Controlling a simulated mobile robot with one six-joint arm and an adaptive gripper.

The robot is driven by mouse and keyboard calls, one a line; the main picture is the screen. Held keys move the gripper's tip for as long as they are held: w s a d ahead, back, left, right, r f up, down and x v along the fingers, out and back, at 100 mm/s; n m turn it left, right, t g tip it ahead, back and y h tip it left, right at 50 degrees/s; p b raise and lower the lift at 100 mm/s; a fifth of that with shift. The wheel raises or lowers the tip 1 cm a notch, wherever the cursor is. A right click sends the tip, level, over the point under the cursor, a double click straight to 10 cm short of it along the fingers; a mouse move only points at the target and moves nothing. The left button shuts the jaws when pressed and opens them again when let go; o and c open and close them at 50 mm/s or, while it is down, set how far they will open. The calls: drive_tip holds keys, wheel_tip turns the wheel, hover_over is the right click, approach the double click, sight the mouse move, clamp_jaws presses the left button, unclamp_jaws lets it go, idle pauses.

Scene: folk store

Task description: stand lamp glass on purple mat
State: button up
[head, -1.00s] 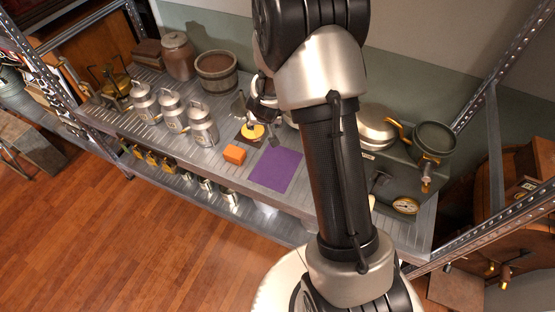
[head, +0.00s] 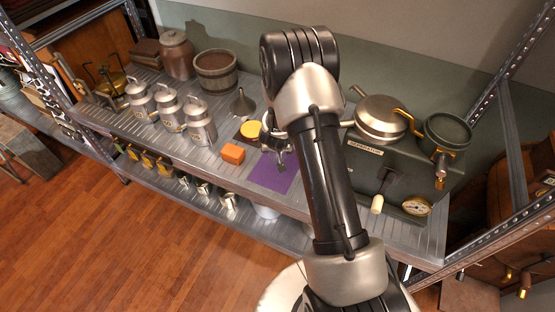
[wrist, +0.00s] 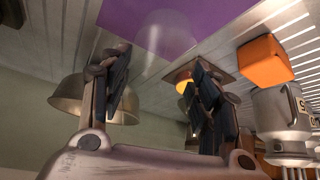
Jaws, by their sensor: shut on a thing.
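The purple mat (head: 268,178) lies flat on the metal shelf, near its front edge. It also shows at the top of the wrist view (wrist: 222,14). My gripper (head: 276,163) is over the back part of the mat in the head view. In the wrist view its two fingers (wrist: 160,72) are shut on a clear, nearly invisible lamp glass (wrist: 167,38), which reaches out from between them across the sight of the mat. I cannot tell whether the glass touches the mat. I cannot make the glass out in the head view.
An orange block (head: 233,153) sits just left of the mat. A yellow disc (head: 251,129) on a brown square lies behind it, near a funnel (head: 242,105). Several milk cans (head: 199,122) stand left. A separator with a metal bowl (head: 380,118) stands right.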

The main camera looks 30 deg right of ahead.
drive_tip(key=shift+f+b, duration=0.9)
drive_tip(key=shift+f, duration=1.3)
drive_tip(key=shift+f, duration=0.2)
drive_tip(key=o, duration=1.1)
